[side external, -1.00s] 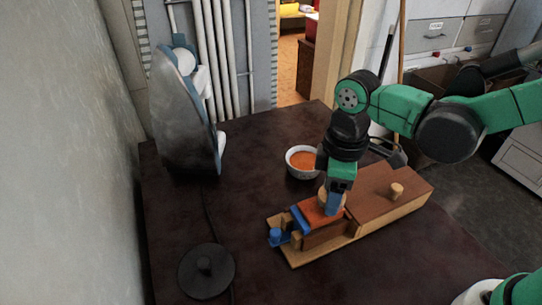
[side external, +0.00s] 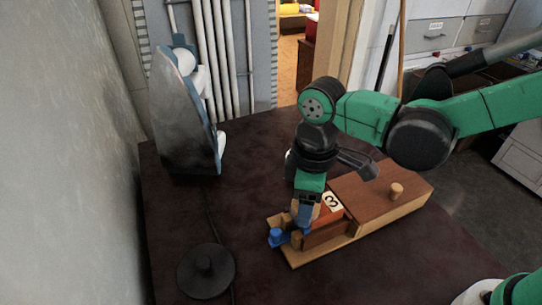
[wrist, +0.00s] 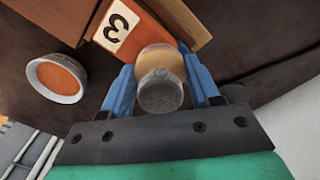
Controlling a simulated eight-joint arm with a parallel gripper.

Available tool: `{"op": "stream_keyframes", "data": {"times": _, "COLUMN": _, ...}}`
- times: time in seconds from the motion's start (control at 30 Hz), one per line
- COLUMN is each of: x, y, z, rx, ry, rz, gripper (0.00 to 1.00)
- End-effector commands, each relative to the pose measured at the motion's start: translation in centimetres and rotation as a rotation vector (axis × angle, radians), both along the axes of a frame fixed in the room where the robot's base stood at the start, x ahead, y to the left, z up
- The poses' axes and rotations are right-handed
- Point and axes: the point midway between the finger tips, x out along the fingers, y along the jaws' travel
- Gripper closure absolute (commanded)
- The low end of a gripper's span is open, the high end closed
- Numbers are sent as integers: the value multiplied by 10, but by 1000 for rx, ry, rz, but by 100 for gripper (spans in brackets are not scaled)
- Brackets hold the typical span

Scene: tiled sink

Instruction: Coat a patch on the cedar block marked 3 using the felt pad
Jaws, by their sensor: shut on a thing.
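The cedar block (side external: 325,235) is an orange-brown bar clamped in a wooden holder. Its white label with a 3 (side external: 333,201) shows at its right end, and the label also shows in the wrist view (wrist: 117,27). My gripper (side external: 303,214) is shut on the felt pad (wrist: 160,62), a round tan piece with a grey round knob. The pad is over the block's left part, near the blue clamp. Its underside is hidden, so I cannot tell whether it touches the block. The bowl of orange liquid (wrist: 57,78) is mostly hidden behind my gripper in the side view.
The wooden holder (side external: 372,193) has a peg on its right part and a blue clamp (side external: 277,236) at its left end.

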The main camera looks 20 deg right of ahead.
Motion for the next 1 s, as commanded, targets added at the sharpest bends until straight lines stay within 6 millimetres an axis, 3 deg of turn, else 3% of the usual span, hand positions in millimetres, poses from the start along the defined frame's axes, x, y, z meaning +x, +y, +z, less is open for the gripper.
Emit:
{"op": "stream_keyframes", "data": {"times": 0.13, "x": 0, "y": 14, "z": 0, "rx": 0, "ry": 0, "rz": 2, "gripper": 87}}
{"op": "stream_keyframes", "data": {"times": 0.27, "x": -1, "y": 12, "z": 22, "rx": 0, "ry": 0, "rz": -1, "gripper": 87}}
{"op": "stream_keyframes", "data": {"times": 1.0, "x": -1, "y": 11, "z": 81, "rx": 0, "ry": 0, "rz": 0, "gripper": 87}}
